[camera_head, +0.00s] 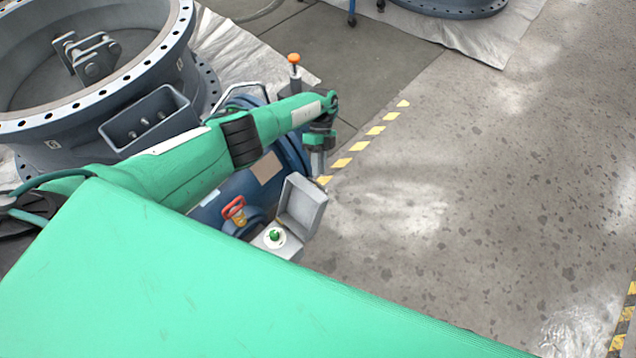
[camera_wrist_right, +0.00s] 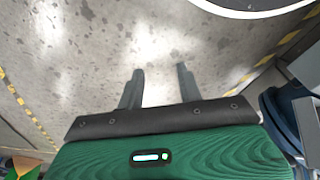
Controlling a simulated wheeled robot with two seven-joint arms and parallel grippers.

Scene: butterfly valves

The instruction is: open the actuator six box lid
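The actuator's grey box shows in the head view with its lid (camera_head: 302,205) swung up and standing open. Inside the box (camera_head: 279,246) a green knob on a white round face is exposed. The box sits on the blue actuator body (camera_head: 217,208), next to a red-orange handle (camera_head: 234,208). My left gripper (camera_head: 318,168) points down just above and behind the lid, seemingly apart from it; its finger gap is not clear. In the right wrist view my right gripper (camera_wrist_right: 160,82) has its two fingers spread with nothing between them, above bare floor.
A large grey valve ring (camera_head: 95,90) stands at the left. An orange-topped post (camera_head: 294,66) rises behind my left arm. The concrete floor (camera_head: 480,190) to the right is clear, with yellow-black stripes.

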